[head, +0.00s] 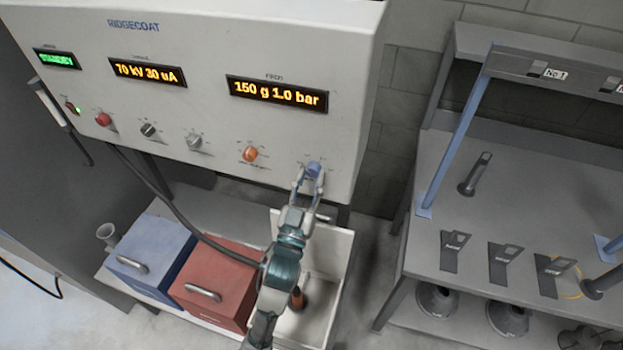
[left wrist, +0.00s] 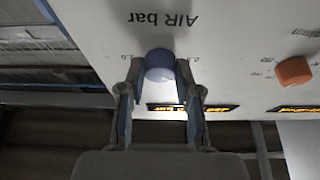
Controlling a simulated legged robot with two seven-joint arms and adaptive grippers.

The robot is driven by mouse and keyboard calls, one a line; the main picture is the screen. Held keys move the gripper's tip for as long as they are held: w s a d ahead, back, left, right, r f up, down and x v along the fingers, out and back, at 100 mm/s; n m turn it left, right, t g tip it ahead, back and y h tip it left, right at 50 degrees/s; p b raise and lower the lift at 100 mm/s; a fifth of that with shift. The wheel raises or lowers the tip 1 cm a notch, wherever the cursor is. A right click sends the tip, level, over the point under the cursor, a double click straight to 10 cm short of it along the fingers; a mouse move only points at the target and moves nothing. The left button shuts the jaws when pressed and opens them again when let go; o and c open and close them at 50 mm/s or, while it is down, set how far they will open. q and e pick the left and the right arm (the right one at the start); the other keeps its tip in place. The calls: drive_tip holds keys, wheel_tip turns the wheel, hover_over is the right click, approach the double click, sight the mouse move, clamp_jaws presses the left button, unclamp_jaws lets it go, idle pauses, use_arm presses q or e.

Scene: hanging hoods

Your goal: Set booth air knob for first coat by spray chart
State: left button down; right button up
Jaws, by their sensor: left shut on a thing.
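The blue air knob (head: 313,169) is at the right end of the knob row on the white RIDGECOAT control panel (head: 215,60). My left gripper (head: 308,182) is shut on it, with a finger on each side. In the left wrist view the knob (left wrist: 160,66) sits between the fingertips (left wrist: 160,80), below the upside-down label "AIR bar". The orange display (head: 278,94) above reads "150 g 1.0 bar". The orange knob (head: 249,154) is to the left of the blue one. No spray chart can be made out. My right gripper is not in view.
Another display (head: 147,72) reads "70 kV 30 uA"; the green one (head: 57,59) reads "STANDBY". A blue box (head: 150,255), a red box (head: 215,290) and a white tray (head: 340,262) stand below. A grey bench (head: 505,215) with nozzle-like parts is at right.

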use_arm(q)
drive_tip(key=shift+w+a, duration=0.1)
drive_tip(key=shift+f, duration=0.25)
idle(1.0)
drive_tip(key=c, duration=1.1)
unclamp_jaws()
drive_tip(key=shift+c, duration=0.2)
drive_tip(key=o, duration=0.4)
drive_tip(key=shift+w+d, duration=0.1)
drive_tip(key=shift+d, duration=0.1)
drive_tip(key=shift+c, duration=0.2)
drive_tip(key=shift+w, duration=0.1)
drive_tip(key=shift+s, duration=0.2)
drive_tip(key=v, duration=1.1)
drive_tip(key=shift+s+f, duration=0.2)
drive_tip(key=shift+s, duration=0.05)
